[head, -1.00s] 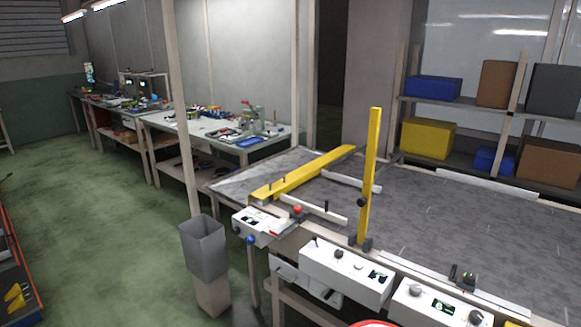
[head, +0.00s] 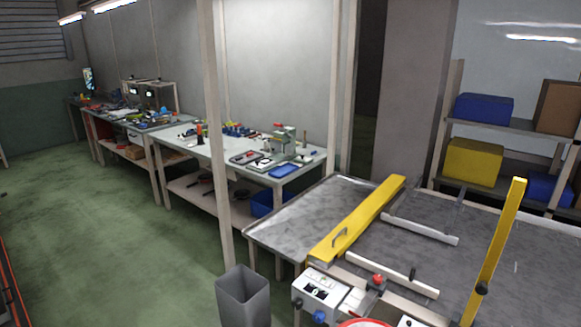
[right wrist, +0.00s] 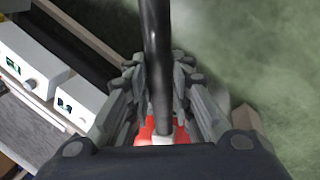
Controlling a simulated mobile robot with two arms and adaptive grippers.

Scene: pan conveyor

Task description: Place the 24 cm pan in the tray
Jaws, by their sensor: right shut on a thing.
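My right gripper (right wrist: 162,90) is shut on a long dark handle (right wrist: 157,40) in the right wrist view. A red part (right wrist: 147,132) shows behind the gripper, and I take it as the pan's body, mostly hidden. A red curved edge (head: 364,324) also shows at the bottom of the head view. The pan's size cannot be read. A blue tray (head: 285,171) lies on the workbench in the head view, and a blue container (head: 265,204) is on the shelf below. I cannot tell which is the task's tray. My left gripper is not in view.
The grey conveyor table (head: 335,203) with a yellow guard bar (head: 360,215) and a yellow post (head: 495,250) is at right. A grey bin (head: 243,295) stands by its corner. Green floor (head: 110,230) is free at left. The workbench (head: 220,150) holds tools.

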